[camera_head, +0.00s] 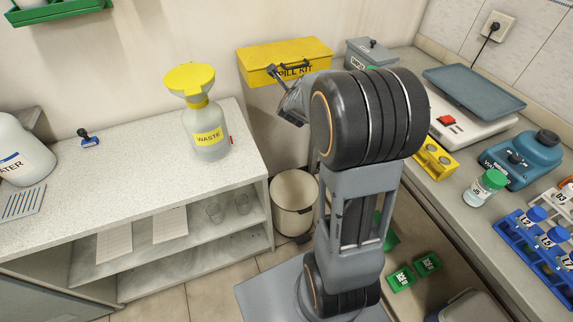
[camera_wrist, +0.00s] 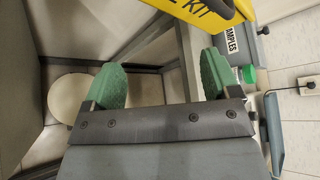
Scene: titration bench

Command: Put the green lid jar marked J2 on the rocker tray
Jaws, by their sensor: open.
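A clear jar with a green lid (camera_head: 485,187) stands on the right bench; its small label is hard to read. In the wrist view a green lid (camera_wrist: 248,74) shows beside the samples box; its marking cannot be read. The rocker tray (camera_head: 474,88) is a flat blue-grey tray on a white base with a red button; its edge also shows at the right of the wrist view (camera_wrist: 273,135). My gripper (camera_wrist: 163,60) is open, with nothing between its green fingers. It points toward the yellow spill kit, away from the jar and tray.
The yellow spill kit (camera_head: 285,62) and grey samples box (camera_head: 370,54) are at the back. A yellow rack (camera_head: 434,158), blue vortex device (camera_head: 522,158) and blue tube rack (camera_head: 535,250) crowd the right bench. A waste bottle (camera_head: 208,130) stands on the left bench.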

